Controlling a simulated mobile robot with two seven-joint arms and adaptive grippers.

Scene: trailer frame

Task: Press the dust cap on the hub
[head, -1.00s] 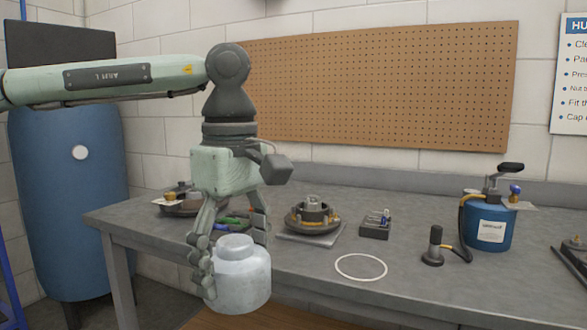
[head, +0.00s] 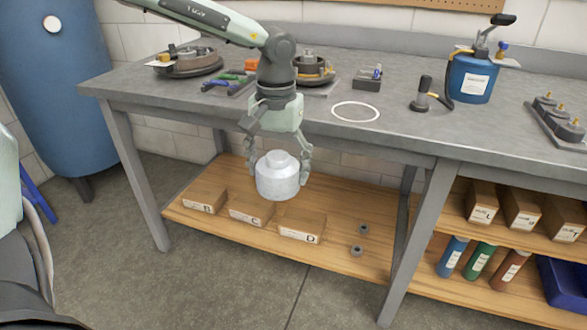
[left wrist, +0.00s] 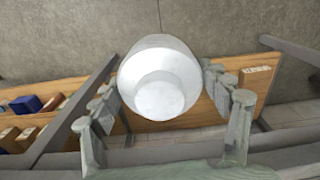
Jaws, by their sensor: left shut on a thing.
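My left gripper (head: 277,181) is shut on a pale grey, stepped round piece that looks like the dust cap (head: 278,183). It holds the cap upright in front of the bench, below the bench top, with the narrow end up. In the left wrist view the cap (left wrist: 160,85) sits between the fingers, its narrow end toward the camera. The hub (head: 316,70) is on the bench top behind my left wrist, which hides part of it. My right gripper is not in view.
A wooden lower shelf (head: 340,262) carries labelled boxes and two small nuts. On the bench top (head: 230,105) are another hub-like part (head: 187,60), coloured-handled tools, a white ring (head: 356,111), a small dark block (head: 367,83) and a blue canister (head: 473,80). Open floor lies in front.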

